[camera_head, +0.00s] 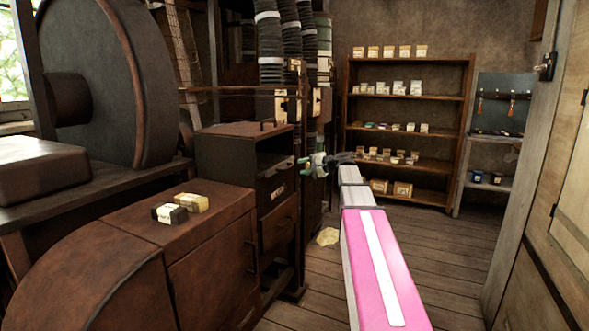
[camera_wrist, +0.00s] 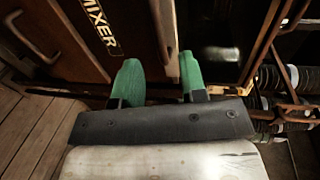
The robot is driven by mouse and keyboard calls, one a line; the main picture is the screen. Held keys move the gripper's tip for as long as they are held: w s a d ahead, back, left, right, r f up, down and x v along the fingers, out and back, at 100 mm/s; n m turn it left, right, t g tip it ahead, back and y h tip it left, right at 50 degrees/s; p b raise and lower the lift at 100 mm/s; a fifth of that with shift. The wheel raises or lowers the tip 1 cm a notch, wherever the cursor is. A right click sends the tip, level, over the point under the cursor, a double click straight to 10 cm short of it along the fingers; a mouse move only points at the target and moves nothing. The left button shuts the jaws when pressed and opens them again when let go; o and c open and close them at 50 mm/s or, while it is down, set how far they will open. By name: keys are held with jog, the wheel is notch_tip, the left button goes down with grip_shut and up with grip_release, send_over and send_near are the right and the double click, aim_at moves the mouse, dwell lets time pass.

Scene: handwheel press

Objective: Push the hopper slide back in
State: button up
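My gripper (camera_head: 306,165) is at the right side of the dark mixer cabinet (camera_head: 240,155), near its front edge. In the wrist view my gripper (camera_wrist: 160,72) has its two green fingers clearly apart, with nothing held between them. Beyond the fingers is a dark panel with a MIXER label (camera_wrist: 97,28) and a narrow brown upright edge (camera_wrist: 169,40). I cannot tell whether the fingers touch either one. The label also shows small on the cabinet front in the head view (camera_head: 277,192). I cannot single out the hopper slide for certain.
A low brown cabinet (camera_head: 140,228) with two small packets (camera_head: 182,207) stands at left. A big dark wheel (camera_head: 105,85) is behind it. A shelf (camera_head: 408,98) with small boxes stands at the back. The plank floor (camera_head: 455,250) at right is clear.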

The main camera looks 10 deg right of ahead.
jog(key=shift+v, duration=1.5)
jog(key=s+a+f+n+g+h, duration=0.1)
jog(key=s+a+f, duration=0.2)
jog(key=f, duration=0.4)
jog(key=s+a+f+g+h, duration=0.2)
jog(key=s+f, duration=0.1)
jog(key=f, duration=0.5)
jog(key=s+a+f+n+g+h, duration=0.1)
jog(key=s+f+n+g+h, duration=0.2)
jog(key=s+f, duration=0.9)
jog(key=s+a+f+n+g+h, duration=0.2)
jog(key=s+f+h, duration=0.4)
jog(key=s+f, duration=0.7)
jog(key=shift+s+n+g+h, duration=0.2)
jog(key=shift+n+g+h, duration=0.1)
jog(key=shift+n+g, duration=0.3)
jog(key=shift+f, duration=0.1)
